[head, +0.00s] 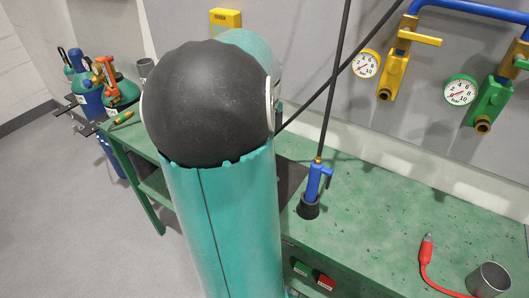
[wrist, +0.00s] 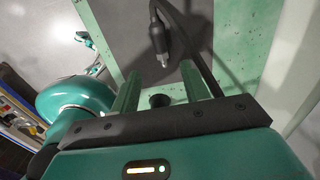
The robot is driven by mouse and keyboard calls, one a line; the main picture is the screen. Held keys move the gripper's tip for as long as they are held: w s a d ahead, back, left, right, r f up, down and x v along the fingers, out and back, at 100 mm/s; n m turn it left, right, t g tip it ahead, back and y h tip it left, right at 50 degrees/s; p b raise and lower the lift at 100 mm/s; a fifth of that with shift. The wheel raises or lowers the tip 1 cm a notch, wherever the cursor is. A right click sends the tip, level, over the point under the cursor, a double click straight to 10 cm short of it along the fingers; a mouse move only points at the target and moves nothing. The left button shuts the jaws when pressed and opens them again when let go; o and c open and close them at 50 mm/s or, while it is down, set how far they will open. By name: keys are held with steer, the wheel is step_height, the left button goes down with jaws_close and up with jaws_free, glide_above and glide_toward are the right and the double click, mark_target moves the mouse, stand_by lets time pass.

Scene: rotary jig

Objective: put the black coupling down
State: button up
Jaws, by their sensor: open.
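In the wrist view a black coupling (wrist: 159,38) with a thin tip lies over a dark grey plate (wrist: 125,25), beside a black hose (wrist: 192,48). My gripper (wrist: 162,74) is open, its two green fingers apart, and the coupling shows just beyond the fingertips, not between them. A small dark round piece (wrist: 160,100) shows between the finger bases; I cannot tell what it is. In the head view my own arm hides my gripper and the coupling.
The green bench (head: 385,215) carries a blue-handled tool (head: 314,182) in a black holder (head: 308,208), a red-tipped cable (head: 426,255) and a metal cup (head: 488,280). Gauges and valves hang on the wall. Gas bottles (head: 90,97) stand at left.

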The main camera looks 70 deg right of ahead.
steer(key=shift+r, duration=0.35)
steer(key=w+a+r+n+t, duration=0.1)
steer(key=w+a+r+n, duration=0.1)
steer(key=w+a+n, duration=0.6)
steer(key=w+a+r+n+t, duration=0.25)
steer(key=w+a+n, duration=0.25)
steer(key=a+n, duration=0.55)
steer(key=s+a+r+n+t, duration=0.1)
steer(key=a+n, duration=0.8)
steer(key=a, duration=0.3)
steer(key=s+a+r+n+t, duration=0.1)
steer(key=s+a+n, duration=0.1)
steer(key=a+n, duration=0.8)
steer(key=shift+a+r, duration=0.2)
steer(key=shift+a, duration=0.65)
